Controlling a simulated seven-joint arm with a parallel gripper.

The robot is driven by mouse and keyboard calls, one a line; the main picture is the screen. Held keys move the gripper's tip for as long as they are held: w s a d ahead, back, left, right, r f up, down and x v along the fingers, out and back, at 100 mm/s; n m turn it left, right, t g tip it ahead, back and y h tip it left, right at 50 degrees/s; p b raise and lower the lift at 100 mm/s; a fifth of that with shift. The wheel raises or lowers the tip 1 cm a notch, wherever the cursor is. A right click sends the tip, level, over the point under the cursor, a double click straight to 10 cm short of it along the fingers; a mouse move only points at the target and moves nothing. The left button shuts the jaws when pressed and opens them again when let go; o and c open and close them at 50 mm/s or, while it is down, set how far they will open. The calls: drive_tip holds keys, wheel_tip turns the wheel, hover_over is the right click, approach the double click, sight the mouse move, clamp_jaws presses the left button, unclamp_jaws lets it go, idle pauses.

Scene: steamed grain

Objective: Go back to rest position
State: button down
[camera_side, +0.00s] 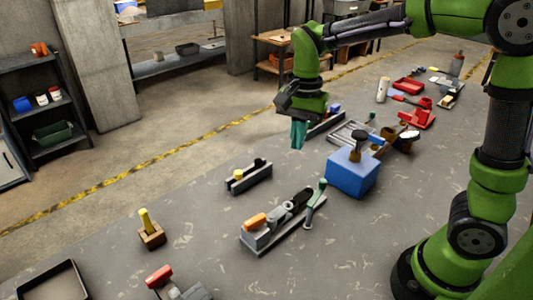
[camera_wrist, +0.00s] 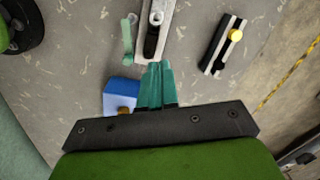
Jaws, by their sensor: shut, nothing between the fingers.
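My gripper (camera_side: 298,134) hangs from the green arm, pointing down above the grey work surface (camera_side: 210,205). Its teal fingers are shut with nothing between them. In the wrist view the shut fingers (camera_wrist: 156,72) show at the centre, close together. In the side view they are to the left of the blue box (camera_side: 351,174), and appear above and behind the grey holder (camera_side: 283,222) with the orange-ended tool. I cannot tell their exact height.
A small rack with a yellow knob (camera_side: 248,176) stands left of the gripper. A wooden block with a yellow peg (camera_side: 151,231) is farther left. Red trays (camera_side: 408,85) and other parts crowd the back right. Bare surface lies between the left-hand items.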

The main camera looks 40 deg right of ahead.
drive_tip(key=s+r+n+t, duration=0.2)
drive_tip(key=s+n+t, duration=0.1)
drive_tip(key=s, duration=0.3)
drive_tip(key=s+r+n+t+y, duration=0.1)
drive_tip(key=s+r+n+t, duration=0.1)
drive_tip(key=s+n+t, duration=0.2)
drive_tip(key=s+n, duration=0.2)
drive_tip(key=shift+s+r, duration=0.3)
drive_tip(key=shift+r, duration=0.05)
drive_tip(key=c, duration=1.8)
unclamp_jaws()
drive_tip(key=shift+d, duration=0.1)
drive_tip(key=shift+c, duration=0.2)
